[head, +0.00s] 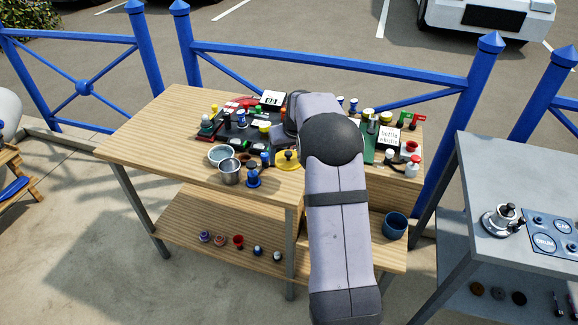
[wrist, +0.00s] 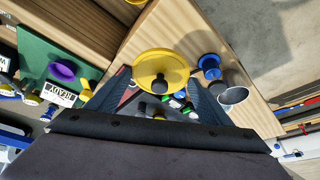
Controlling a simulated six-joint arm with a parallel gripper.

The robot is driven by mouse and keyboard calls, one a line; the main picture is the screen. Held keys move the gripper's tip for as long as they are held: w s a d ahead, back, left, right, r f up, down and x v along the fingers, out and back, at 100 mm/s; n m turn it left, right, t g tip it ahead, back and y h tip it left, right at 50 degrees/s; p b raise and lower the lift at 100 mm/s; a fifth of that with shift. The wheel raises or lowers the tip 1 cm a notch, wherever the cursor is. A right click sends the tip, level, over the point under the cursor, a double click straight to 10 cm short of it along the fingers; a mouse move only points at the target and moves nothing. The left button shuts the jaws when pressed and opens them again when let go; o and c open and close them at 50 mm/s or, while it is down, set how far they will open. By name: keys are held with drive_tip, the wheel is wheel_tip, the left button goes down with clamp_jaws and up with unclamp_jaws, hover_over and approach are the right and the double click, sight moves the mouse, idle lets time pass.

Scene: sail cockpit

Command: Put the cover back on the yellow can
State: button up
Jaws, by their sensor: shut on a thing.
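The cover is a round yellow disc with a dark knob. It shows in the wrist view (wrist: 147,64) between the fingers of my gripper (wrist: 160,80), and in the head view (head: 284,165) by the table's front edge, left of my arm. My gripper is shut on the cover, with a finger at each side of the disc. In the head view my arm hides the gripper. I cannot single out the yellow can; several small yellow-topped items stand on the table, and the cover or my arm may hide it.
The wooden table (head: 150,135) is crowded with small knobs and pots. A metal pot (head: 231,174) and a blue knobbed piece (head: 253,178) stand left of the cover. A green board (wrist: 50,60) with a white label lies to one side. The table's left end is clear.

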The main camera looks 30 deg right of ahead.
drive_tip(key=shift+r, duration=0.4)
drive_tip(key=shift+s+d+f+b, duration=0.2)
drive_tip(key=shift+d+f+b, duration=0.05)
drive_tip(key=shift+d+b, duration=0.15)
drive_tip(key=s+d+f+m+h+b, duration=0.1)
drive_tip(key=s+d+f+b, duration=0.2)
drive_tip(key=d, duration=0.1)
drive_tip(key=s+d+f+m+b, duration=0.1)
drive_tip(key=s+d+f+b, duration=0.15)
drive_tip(key=d, duration=0.25)
drive_tip(key=s+d+f+m+b, duration=0.1)
drive_tip(key=s+d+f+b, duration=0.1)
drive_tip(key=s+f+b, duration=0.3)
drive_tip(key=shift+w+a+f+n+y+p, duration=0.15)
drive_tip(key=shift+a+f+n+y+p, duration=0.3)
drive_tip(key=shift+a+n, duration=0.75)
drive_tip(key=shift+w+a+f+n+y+p, duration=0.2)
drive_tip(key=shift+a+n+y+p, duration=0.3)
drive_tip(key=shift+n, duration=1.3)
drive_tip(key=shift+w+a+f+n+y+p, duration=0.1)
drive_tip(key=shift+a+f+n+y+p, duration=0.25)
drive_tip(key=shift+a+n+y, duration=0.8)
drive_tip(key=shift+d+n+h, duration=0.3)
drive_tip(key=shift+n+h, duration=0.05)
drive_tip(key=shift+h, duration=0.15)
drive_tip(key=shift+f, duration=0.1)
